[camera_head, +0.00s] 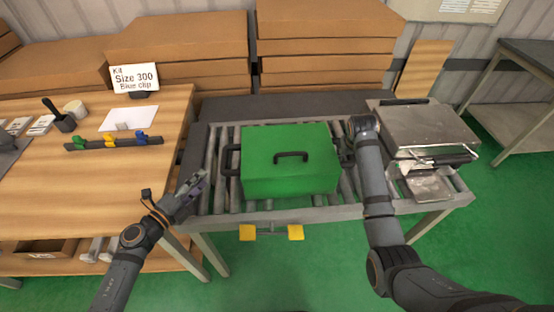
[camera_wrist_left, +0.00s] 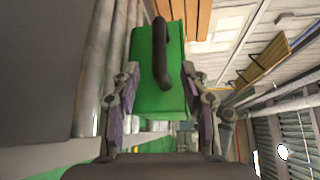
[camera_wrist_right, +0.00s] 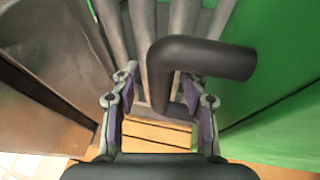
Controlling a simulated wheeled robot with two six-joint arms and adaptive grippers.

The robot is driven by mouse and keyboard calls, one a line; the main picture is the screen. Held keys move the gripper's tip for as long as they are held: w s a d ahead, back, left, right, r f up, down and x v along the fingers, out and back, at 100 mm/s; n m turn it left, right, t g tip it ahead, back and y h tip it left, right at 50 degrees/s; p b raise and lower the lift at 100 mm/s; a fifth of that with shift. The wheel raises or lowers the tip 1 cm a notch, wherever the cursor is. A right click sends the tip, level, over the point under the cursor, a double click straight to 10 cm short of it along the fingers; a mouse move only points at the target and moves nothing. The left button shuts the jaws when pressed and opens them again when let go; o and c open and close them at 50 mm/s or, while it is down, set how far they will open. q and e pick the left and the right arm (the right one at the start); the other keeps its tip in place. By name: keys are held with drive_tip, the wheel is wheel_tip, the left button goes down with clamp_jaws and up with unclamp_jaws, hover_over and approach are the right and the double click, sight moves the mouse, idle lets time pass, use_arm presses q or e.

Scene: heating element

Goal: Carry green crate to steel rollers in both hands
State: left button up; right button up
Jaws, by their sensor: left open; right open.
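The green crate (camera_head: 285,180) has a closed green top with a dark handle and a dark handle on each side. It rests on the steel rollers (camera_head: 220,190) of the conveyor. My left gripper (camera_head: 198,184) is open and empty, left of the crate and apart from its left handle (camera_head: 230,160). In the left wrist view that handle (camera_wrist_left: 160,55) shows ahead, between the fingers. My right gripper (camera_wrist_right: 160,95) is open at the crate's right side. In the right wrist view the right handle (camera_wrist_right: 200,60) lies between its fingers. The arm mostly hides this gripper in the head view.
A metal press-like machine (camera_head: 425,130) stands on the right end of the conveyor, close to my right arm. A wooden table (camera_head: 60,190) with a clip rail (camera_head: 112,143) and a sign (camera_head: 135,78) is at left. Stacked cardboard boxes (camera_head: 325,35) stand behind. Yellow pads (camera_head: 270,232) show below the front edge.

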drive_tip(key=v, duration=1.2)
drive_tip(key=shift+f, duration=0.1)
